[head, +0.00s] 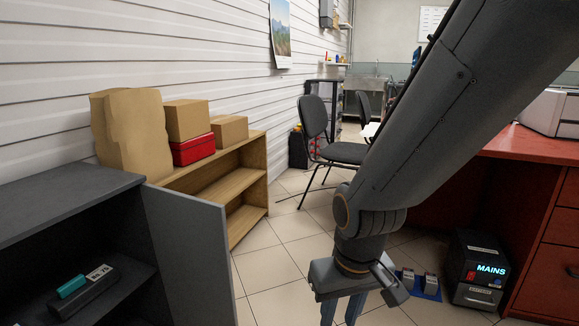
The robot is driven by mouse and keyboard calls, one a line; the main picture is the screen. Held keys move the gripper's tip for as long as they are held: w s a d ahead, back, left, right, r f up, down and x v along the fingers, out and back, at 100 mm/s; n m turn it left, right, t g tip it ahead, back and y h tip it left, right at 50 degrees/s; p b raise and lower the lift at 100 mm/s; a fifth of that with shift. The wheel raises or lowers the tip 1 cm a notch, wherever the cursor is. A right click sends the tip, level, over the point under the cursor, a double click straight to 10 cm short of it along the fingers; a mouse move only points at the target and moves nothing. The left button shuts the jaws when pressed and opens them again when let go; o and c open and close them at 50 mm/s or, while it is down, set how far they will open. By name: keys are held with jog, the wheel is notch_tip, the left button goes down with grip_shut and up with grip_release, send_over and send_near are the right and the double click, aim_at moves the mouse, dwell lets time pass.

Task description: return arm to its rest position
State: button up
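My arm comes down from the upper right of the head view, and my gripper (342,313) hangs at the bottom edge, pointing down over the tiled floor. Its two bluish fingers stand apart with a gap between them. I see nothing held between the parts that show. The fingertips are cut off by the picture's lower edge.
A grey cabinet (62,203) with its door (190,250) open stands at left. A wooden shelf (257,180) with boxes is behind it. A chair (318,127) stands beyond my arm. A red workbench (535,146) and a black MAINS unit (478,270) are at right.

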jog(key=s+a+n+g, duration=0.1)
jog(key=s+a+n, duration=0.3)
jog(key=s+a, duration=0.65)
jog(key=d+r+m+p, duration=0.3)
jog(key=d+r+p, duration=0.7)
jog(key=r+p, duration=0.3)
jog(key=w+d+r+m+p, duration=0.1)
jog(key=d+r+m+p, duration=0.3)
jog(key=d+r+p, duration=0.6)
notch_tip(320, 180, up, 4)
jog(key=p, duration=0.4)
jog(key=shift+d+h, duration=0.3)
jog(key=shift+f, duration=0.1)
